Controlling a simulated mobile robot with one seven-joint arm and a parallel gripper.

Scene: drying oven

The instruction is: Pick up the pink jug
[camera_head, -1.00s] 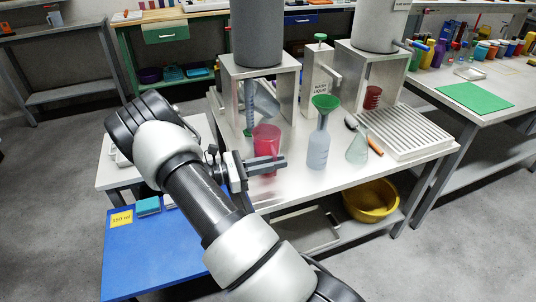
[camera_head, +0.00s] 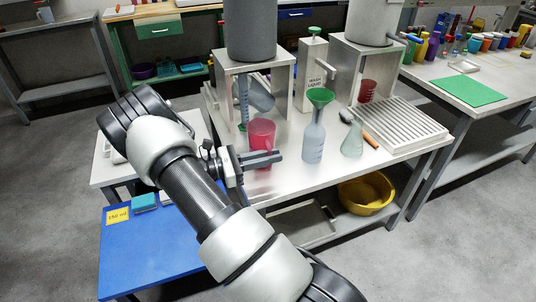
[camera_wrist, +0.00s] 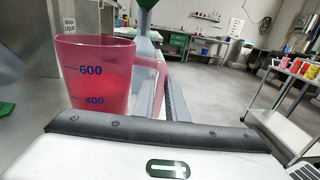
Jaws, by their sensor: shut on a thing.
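The pink jug (camera_head: 262,134) is at the left part of the metal table (camera_head: 300,178), upright, in front of the left metal stand. In the wrist view the jug (camera_wrist: 92,70) shows blue marks 600 and 400, with its handle on the right side. My gripper (camera_head: 262,159) is at the jug's near side, with its jaws shut on the handle. In the wrist view the fingers (camera_wrist: 166,98) are at the handle. The jug's base is partly hidden behind the fingers, so I cannot tell whether it touches the table.
A flask (camera_head: 314,141) with a green funnel (camera_head: 320,97) stands right of the jug, and a smaller conical flask (camera_head: 352,142) beyond it. A ribbed rack (camera_head: 405,132) is at the table's right. A wash liquid dispenser (camera_head: 312,75) stands behind. A blue table (camera_head: 150,245) is at lower left.

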